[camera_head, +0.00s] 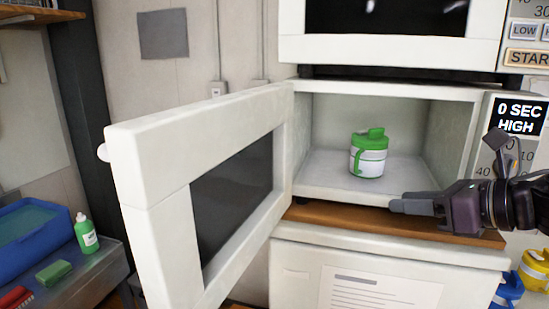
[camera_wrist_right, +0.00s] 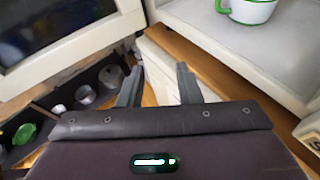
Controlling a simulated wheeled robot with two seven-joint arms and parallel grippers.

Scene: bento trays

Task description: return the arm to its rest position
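My right gripper (camera_head: 408,203) comes in from the right, in front of the open microwave's lower edge. In the right wrist view its two fingers (camera_wrist_right: 158,85) are apart with nothing between them. A white cup with green lid and handle (camera_head: 368,156) stands upright inside the microwave (camera_head: 322,188), clear of the gripper. Part of the cup also shows at the top of the right wrist view (camera_wrist_right: 250,12). The microwave door (camera_head: 190,133) is swung wide open to the left. My left gripper is not in view.
A wooden shelf (camera_head: 345,219) runs below the microwave. A second microwave (camera_head: 390,47) is above. At lower left are a blue bin (camera_head: 30,235), a green bottle (camera_head: 86,234) and a green sponge (camera_head: 54,272). Blue and yellow containers (camera_head: 535,268) are at lower right.

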